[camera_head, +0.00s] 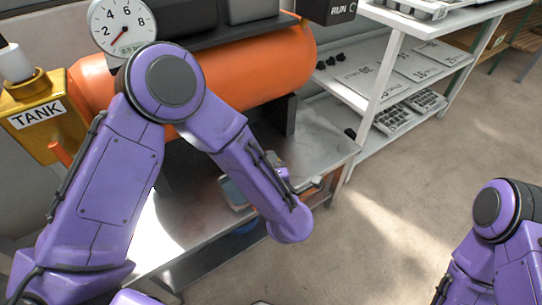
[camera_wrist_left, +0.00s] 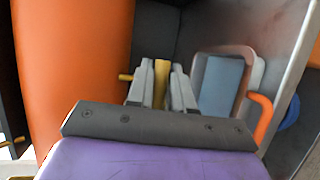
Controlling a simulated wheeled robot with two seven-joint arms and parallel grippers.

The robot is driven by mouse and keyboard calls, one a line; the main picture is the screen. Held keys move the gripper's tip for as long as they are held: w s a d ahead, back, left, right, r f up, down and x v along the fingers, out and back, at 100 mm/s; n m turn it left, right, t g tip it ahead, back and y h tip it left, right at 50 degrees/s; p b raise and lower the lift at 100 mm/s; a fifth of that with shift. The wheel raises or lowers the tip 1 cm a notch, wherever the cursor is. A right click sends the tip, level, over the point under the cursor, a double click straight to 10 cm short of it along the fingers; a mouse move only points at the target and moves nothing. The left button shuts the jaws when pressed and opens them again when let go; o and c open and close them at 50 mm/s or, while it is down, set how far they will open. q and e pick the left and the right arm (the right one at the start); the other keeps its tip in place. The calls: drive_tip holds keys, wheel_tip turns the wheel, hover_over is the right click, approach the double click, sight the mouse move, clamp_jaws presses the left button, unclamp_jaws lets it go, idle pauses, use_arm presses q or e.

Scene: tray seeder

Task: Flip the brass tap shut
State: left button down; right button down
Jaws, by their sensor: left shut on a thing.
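In the left wrist view, my left gripper (camera_wrist_left: 162,70) is shut on a narrow upright brass-yellow piece, the brass tap's lever (camera_wrist_left: 161,86), which stands between the two grey fingers. A short brass stub (camera_wrist_left: 125,77) sticks out just left of the fingers. In the head view my purple left arm (camera_head: 245,165) crosses in front of the orange tank; the tap and my left fingertips cannot be made out there. My right arm (camera_head: 490,235) shows at the lower right, but its gripper is out of the picture.
The orange tank (camera_head: 265,65) with its gauge (camera_head: 122,25) lies behind my left arm. A blue-grey panel in a pinkish frame (camera_wrist_left: 220,85) and an orange hook (camera_wrist_left: 263,118) are right of the fingers. Shelving (camera_head: 375,95) stands at the back right; the floor before it is clear.

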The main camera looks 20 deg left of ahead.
use_arm(q)
drive_tip(key=c, duration=1.1)
unclamp_jaws()
drive_tip(key=p+v, duration=0.2)
drive_tip(key=v, duration=0.8)
drive_tip(key=shift+s+d, duration=0.2)
drive_tip(key=shift+s, duration=0.05)
drive_tip(key=shift+a, duration=0.1)
